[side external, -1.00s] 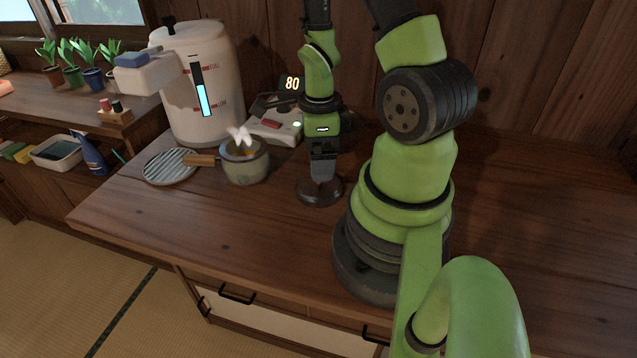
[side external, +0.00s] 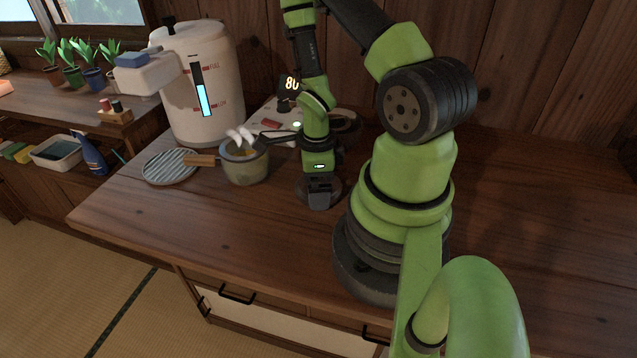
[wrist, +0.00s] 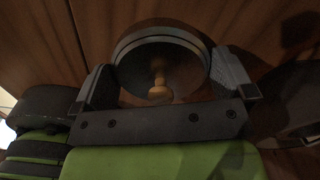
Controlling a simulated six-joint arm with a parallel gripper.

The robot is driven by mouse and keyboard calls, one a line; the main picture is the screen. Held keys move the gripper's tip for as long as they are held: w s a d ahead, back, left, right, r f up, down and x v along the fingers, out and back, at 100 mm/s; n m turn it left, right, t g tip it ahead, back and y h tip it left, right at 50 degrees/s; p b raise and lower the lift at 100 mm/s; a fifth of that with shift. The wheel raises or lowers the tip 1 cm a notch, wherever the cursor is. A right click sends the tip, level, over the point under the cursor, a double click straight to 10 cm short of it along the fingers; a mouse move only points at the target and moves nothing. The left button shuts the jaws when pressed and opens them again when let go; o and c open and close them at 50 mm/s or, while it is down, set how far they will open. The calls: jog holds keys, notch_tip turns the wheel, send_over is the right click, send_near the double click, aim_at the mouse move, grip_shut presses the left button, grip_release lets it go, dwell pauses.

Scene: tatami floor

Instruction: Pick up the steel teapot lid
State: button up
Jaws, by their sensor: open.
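The steel teapot lid (wrist: 172,50) is a dark round disc with a pale rim and a small tan knob (wrist: 158,86) in the wrist view. In the side view the lid (side external: 302,190) lies on the wooden counter, mostly hidden behind my gripper (side external: 321,196). My gripper (wrist: 165,72) is open, with one finger on each side of the lid in the wrist view. I cannot tell whether the fingers touch its rim. The knob shows between the fingers.
A small steaming pot (side external: 245,165) with a wooden handle stands left of my gripper. A tall white water dispenser (side external: 205,85) and a white device (side external: 272,120) stand behind. The counter's front (side external: 220,230) is clear.

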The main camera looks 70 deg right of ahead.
jog(key=shift+c, duration=0.5)
jog(key=c, duration=0.4)
notch_tip(320, 180, up, 10)
jog(key=shift+w+f, duration=0.1)
jog(key=shift+f, duration=0.1)
jog(key=w+d+r+m, duration=0.1)
jog(key=w+r, duration=0.1)
jog(key=w, duration=0.6)
jog(key=w+r+m, duration=0.1)
jog(key=w+r, duration=0.1)
jog(key=w, duration=0.6)
jog(key=shift+s+f, duration=0.1)
jog(key=shift+f, duration=2.85)
